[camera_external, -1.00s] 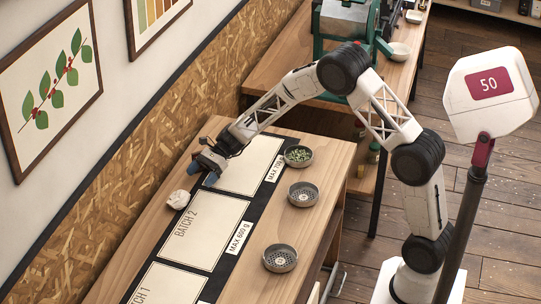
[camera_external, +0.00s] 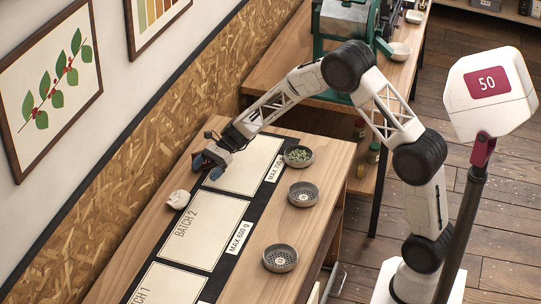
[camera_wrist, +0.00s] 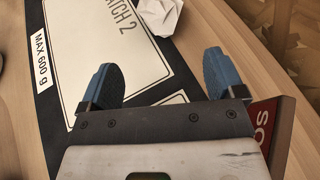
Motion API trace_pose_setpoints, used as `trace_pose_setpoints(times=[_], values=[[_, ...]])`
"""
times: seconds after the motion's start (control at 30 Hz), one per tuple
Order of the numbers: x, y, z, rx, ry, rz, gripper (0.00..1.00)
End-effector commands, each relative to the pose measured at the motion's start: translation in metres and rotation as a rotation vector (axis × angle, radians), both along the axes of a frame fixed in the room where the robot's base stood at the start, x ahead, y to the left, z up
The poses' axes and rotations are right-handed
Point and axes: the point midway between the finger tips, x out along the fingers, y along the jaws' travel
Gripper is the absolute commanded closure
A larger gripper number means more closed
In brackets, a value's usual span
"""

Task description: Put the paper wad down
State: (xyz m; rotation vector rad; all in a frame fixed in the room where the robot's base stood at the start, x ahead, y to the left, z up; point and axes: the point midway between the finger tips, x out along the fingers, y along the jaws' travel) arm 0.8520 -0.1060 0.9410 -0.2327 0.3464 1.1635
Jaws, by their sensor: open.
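My gripper (camera_external: 204,163) is above the table, behind the wad in the external view. In the wrist view my gripper (camera_wrist: 158,70) has its two blue fingers spread wide with nothing between them.
The black mat (camera_external: 225,262) carries cream batch fields and weight labels. Three round metal dishes stand right of it: one with green beans (camera_external: 298,156) and two empty, the middle (camera_external: 303,194) and the near one (camera_external: 280,258). A chipboard wall (camera_external: 130,170) runs along the table's left.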

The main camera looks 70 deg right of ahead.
Motion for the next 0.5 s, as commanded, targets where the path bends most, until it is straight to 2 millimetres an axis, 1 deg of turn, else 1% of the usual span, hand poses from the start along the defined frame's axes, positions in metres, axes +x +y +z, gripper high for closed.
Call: trace_pose_setpoints(times=[0.17,0.27,0.37,0.5], values=[[-0.007,0.006,0.01,-0.025,-0.016,0.024,0.12],[-0.018,0.015,0.021,-0.058,-0.033,0.058,0.12],[-0.034,0.026,0.038,-0.107,-0.062,0.108,0.12],[-0.064,0.044,0.064,-0.193,-0.112,0.196,0.12]])
